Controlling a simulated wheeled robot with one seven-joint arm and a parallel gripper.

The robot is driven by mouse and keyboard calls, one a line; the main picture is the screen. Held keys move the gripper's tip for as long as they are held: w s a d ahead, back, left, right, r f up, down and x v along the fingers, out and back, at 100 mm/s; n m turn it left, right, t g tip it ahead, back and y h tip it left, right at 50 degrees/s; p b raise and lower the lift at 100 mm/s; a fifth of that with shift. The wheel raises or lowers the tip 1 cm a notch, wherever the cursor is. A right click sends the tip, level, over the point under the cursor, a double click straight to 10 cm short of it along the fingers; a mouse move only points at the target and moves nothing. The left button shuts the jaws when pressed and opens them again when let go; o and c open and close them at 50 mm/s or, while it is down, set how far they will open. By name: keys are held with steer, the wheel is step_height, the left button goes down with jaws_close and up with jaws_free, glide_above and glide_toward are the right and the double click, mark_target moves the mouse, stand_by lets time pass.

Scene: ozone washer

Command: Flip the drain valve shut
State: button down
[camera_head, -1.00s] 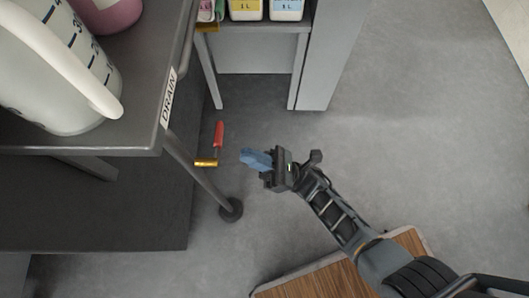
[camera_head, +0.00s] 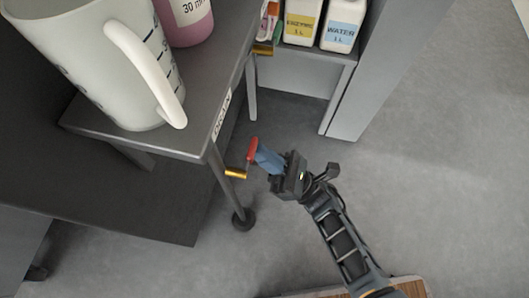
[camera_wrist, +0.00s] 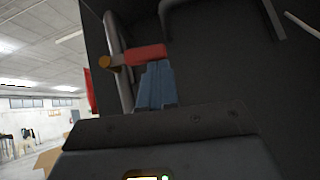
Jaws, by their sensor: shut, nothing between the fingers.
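The drain valve has a red lever handle (camera_head: 252,148) and a brass pipe end (camera_head: 236,173), low beside the table leg under the DRAIN label (camera_head: 221,115). The red handle stands up from the brass part in the head view. My gripper (camera_head: 268,160) is shut and empty, with its blue fingertips at the right side of the red handle. In the wrist view the blue fingers (camera_wrist: 156,86) reach up to the red handle (camera_wrist: 146,54), seeming to touch it. The brass end (camera_wrist: 108,63) shows to its left.
A white measuring jug (camera_head: 120,75) and a pink bottle (camera_head: 186,18) stand on the grey table (camera_head: 195,135). Enzyme (camera_head: 300,22) and water (camera_head: 342,28) bottles sit on a shelf behind. The floor right of my arm is clear.

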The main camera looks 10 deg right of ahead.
steer(key=shift+w+d+r+n+g+y+b, duration=0.1)
steer(key=shift+w+r+n+g+y+b, duration=0.15)
steer(key=shift+r+n+g+b, duration=0.4)
steer(key=shift+w+d+r+n+g+y+b, duration=0.15)
steer(key=shift+r+n+g+y+b, duration=0.3)
steer(key=shift+b, duration=0.35)
steer(key=shift+a+r, duration=0.1)
steer(key=s+d+f+b, duration=0.1)
steer(key=d+f+b, duration=0.1)
steer(key=f, duration=0.4)
steer(key=s+d+f+b, duration=0.1)
steer(key=d+f+b, duration=0.1)
steer(key=d+f, duration=0.2)
step_height(320, 180, down, 2)
steer(key=shift+s+d+f+t+h, duration=0.2)
steer(key=shift+d+t+h, duration=0.1)
steer(key=shift+d, duration=0.1)
